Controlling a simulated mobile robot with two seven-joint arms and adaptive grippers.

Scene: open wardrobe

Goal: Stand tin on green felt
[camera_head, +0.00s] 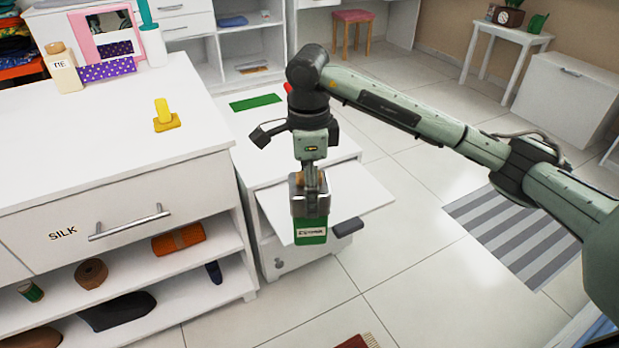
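The tin (311,232) is green with a pale label and is upright under my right gripper (311,203). My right gripper reaches down from above and looks shut on the tin's upper part, hiding some of it. The tin overlaps the front edge of a white pull-out board in the picture; whether it touches the board cannot be told. The green felt (255,102) is a flat bare rectangle on the low white cabinet top, behind and left of the gripper. My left gripper is not in view.
The white pull-out board (372,193) sticks out below the cabinet top, with a dark grey block (347,227) near its front edge. A taller white dresser (75,140) stands at left, with a yellow stand (166,116) on it. Floor at right is mostly clear.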

